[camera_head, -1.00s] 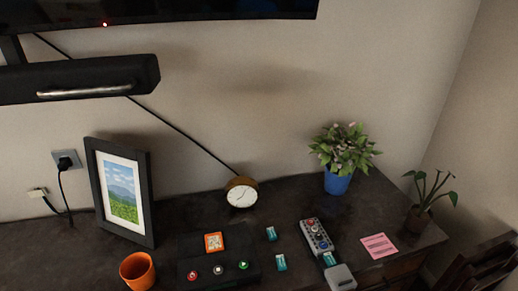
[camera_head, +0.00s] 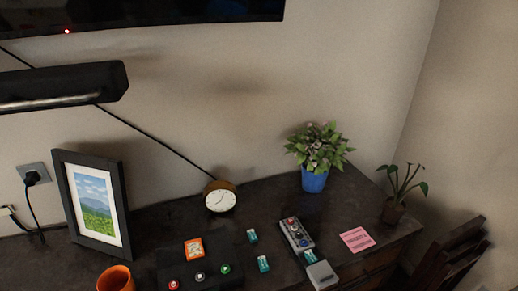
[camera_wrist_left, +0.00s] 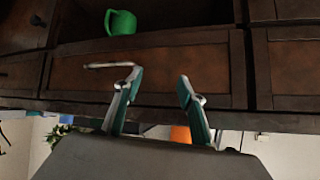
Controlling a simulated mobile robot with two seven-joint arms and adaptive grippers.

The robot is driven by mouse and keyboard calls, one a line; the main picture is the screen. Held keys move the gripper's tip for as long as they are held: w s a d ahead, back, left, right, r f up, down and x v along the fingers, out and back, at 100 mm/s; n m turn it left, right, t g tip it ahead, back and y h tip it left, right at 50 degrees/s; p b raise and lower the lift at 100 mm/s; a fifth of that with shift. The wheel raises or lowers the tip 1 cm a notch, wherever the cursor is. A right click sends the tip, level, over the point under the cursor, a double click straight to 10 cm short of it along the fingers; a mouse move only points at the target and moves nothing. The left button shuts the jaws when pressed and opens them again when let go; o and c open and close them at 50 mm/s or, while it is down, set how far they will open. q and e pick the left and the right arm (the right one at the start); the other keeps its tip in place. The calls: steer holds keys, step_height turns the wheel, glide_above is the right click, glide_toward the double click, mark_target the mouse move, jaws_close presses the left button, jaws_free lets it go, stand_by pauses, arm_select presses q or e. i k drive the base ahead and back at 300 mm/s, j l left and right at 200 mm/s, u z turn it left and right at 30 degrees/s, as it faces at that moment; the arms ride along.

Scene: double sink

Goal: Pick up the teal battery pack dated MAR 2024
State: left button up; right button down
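Small teal-and-white battery packs lie on the dark cabinet top in the head view. One pack (camera_head: 252,236) lies right of the black button panel, and a second pack (camera_head: 263,264) lies just in front of it. A third teal piece (camera_head: 311,257) sits at the front end of a grey device (camera_head: 297,234), beside its light grey cover (camera_head: 322,275). Their dates are too small to read. My left gripper (camera_wrist_left: 158,92) shows in the left wrist view with its fingers apart and nothing between them, facing the wooden drawers. My right gripper is not in view.
A black button panel (camera_head: 198,270), orange cup (camera_head: 115,279), clock (camera_head: 220,197), picture frame (camera_head: 92,204), blue-potted plant (camera_head: 314,181) and pink note (camera_head: 357,240) stand around the packs. A green vessel (camera_wrist_left: 121,22) shows by the drawers (camera_wrist_left: 165,70). A dark chair (camera_head: 450,250) stands right.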

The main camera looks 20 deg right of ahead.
mark_target(310, 257)
steer(key=k+l+z, duration=0.15)
steer(key=z, duration=0.25)
steer(key=k+l+z, duration=0.15)
steer(key=z, duration=0.3)
